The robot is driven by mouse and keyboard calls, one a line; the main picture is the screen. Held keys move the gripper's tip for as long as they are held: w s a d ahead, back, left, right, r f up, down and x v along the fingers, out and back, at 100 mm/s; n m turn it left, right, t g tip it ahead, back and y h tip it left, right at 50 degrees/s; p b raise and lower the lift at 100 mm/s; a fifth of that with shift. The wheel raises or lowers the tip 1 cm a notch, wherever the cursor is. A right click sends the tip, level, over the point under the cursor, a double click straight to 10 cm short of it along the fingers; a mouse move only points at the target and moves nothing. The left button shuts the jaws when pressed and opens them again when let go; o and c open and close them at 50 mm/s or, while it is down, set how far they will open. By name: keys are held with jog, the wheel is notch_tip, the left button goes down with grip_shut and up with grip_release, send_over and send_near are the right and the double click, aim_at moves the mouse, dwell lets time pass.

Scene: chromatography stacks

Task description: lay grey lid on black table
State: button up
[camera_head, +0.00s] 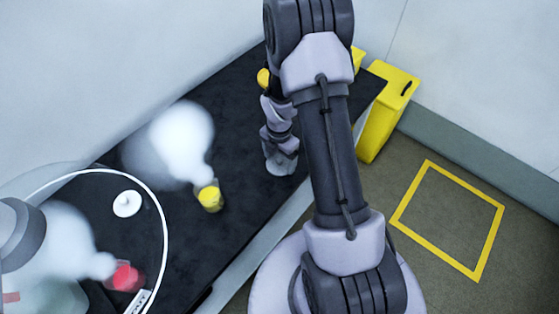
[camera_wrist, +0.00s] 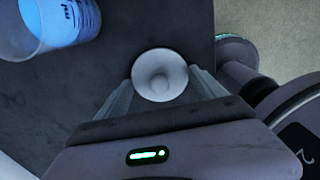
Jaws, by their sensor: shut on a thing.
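The grey lid (camera_wrist: 160,75) is a round disc with a raised knob, seen from above in the wrist view. My gripper (camera_wrist: 160,79) is shut on it, one finger at each side. The black table (camera_head: 240,118) runs diagonally through the head view, and its dark top (camera_wrist: 125,35) lies beneath the lid in the wrist view. In the head view my gripper (camera_head: 281,164) points down at the table's right part, near its front edge.
A clear vessel with blue contents (camera_wrist: 62,22) is close by, upper left in the wrist view. A yellow-bottomed vessel (camera_head: 210,198), a white lid (camera_head: 127,203) and a red vessel (camera_head: 125,277) stand farther left. White cloudy shapes hide some tabletop. A yellow bin (camera_head: 385,115) stands beyond the table's end.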

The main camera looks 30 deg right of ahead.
jog(key=shift+r, duration=0.1)
jog(key=shift+f, duration=0.2)
jog(key=o, duration=1.3)
jog(key=shift+r, duration=0.15)
notch_tip(320, 180, up, 12)
jog(key=p, duration=0.5)
notch_tip(320, 180, up, 8)
jog(key=m+t, duration=0.1)
jog(key=m, duration=0.3)
send_over(279, 159)
jog(key=a, duration=0.2)
jog(key=s+a+r+m+t, duration=0.1)
jog(key=s+a+r+m, duration=0.25)
jog(key=r+m, duration=0.2)
jog(key=s+a+r+m+t, duration=0.1)
jog(key=s+a+r+m, duration=0.1)
jog(key=a+r+m, duration=0.35)
jog(key=s+a+r+m+t+y, duration=0.2)
jog(key=s+a+r+m, duration=0.3)
jog(key=s+r+m, duration=0.3)
jog(key=s+m, duration=0.3)
jog(key=s, duration=0.1)
jog(key=shift+r+t, duration=0.4)
